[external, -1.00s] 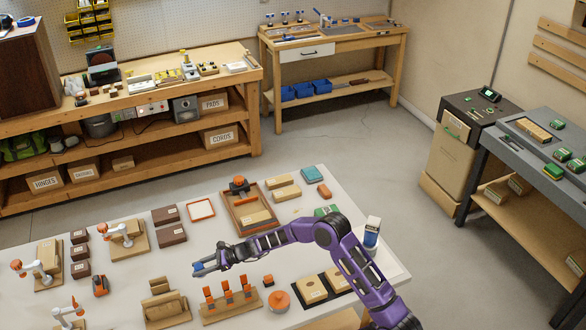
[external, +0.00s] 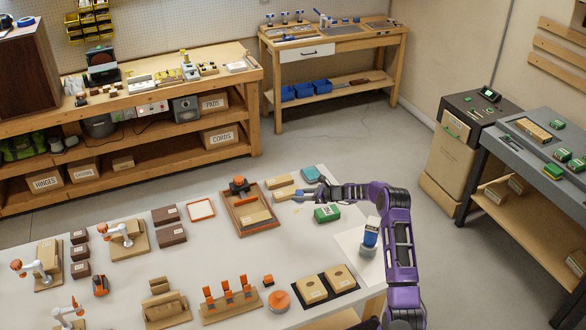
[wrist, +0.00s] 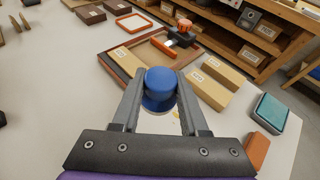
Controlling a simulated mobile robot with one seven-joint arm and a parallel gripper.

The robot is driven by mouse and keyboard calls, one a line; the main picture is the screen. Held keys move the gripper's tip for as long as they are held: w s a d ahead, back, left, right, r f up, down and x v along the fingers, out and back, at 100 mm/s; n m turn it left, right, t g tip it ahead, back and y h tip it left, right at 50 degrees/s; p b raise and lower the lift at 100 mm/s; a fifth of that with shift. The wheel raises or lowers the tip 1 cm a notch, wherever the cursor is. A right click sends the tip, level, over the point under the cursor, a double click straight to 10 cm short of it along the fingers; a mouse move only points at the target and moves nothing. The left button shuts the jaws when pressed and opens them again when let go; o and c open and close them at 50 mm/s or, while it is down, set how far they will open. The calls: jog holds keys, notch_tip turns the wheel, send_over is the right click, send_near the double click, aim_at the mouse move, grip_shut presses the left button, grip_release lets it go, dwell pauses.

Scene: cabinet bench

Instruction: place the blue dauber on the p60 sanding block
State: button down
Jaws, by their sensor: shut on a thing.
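My gripper (wrist: 159,103) is shut on the blue dauber (wrist: 160,82), which has a rounded blue top and sits between the fingertips. In the external view my gripper (external: 308,196) is over the back right of the white table, and the dauber is hard to make out there. Sanding blocks lie nearby: a green one with a white label (external: 327,214), a teal one (external: 311,174) and an orange-red one (wrist: 257,150), which my arm hides in the external view. The grit marks are too small to read, so I cannot tell which is p60.
Two wooden blocks (wrist: 222,83) lie by the gripper, left of the teal block. A wooden tray (external: 236,222) with an orange-topped tool is further left. A blue-and-white bottle (external: 371,232) stands on a pale sheet at the right edge. Orange clamps (external: 228,293) stand at the front.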

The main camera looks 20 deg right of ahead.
jog(key=s+d+m+t+h, duration=0.1)
jog(key=d+m, duration=0.1)
jog(key=d, duration=1.1)
send_over(328, 210)
notch_tip(328, 210, down, 5)
jog(key=shift+s+f+p, duration=0.1)
jog(key=shift+p, duration=0.2)
jog(key=shift+a+f, duration=0.1)
jog(key=shift+f, duration=2)
jog(key=shift+f, duration=0.25)
jog(key=shift+c, duration=2.2)
grip_release()
jog(key=shift+r, duration=0.1)
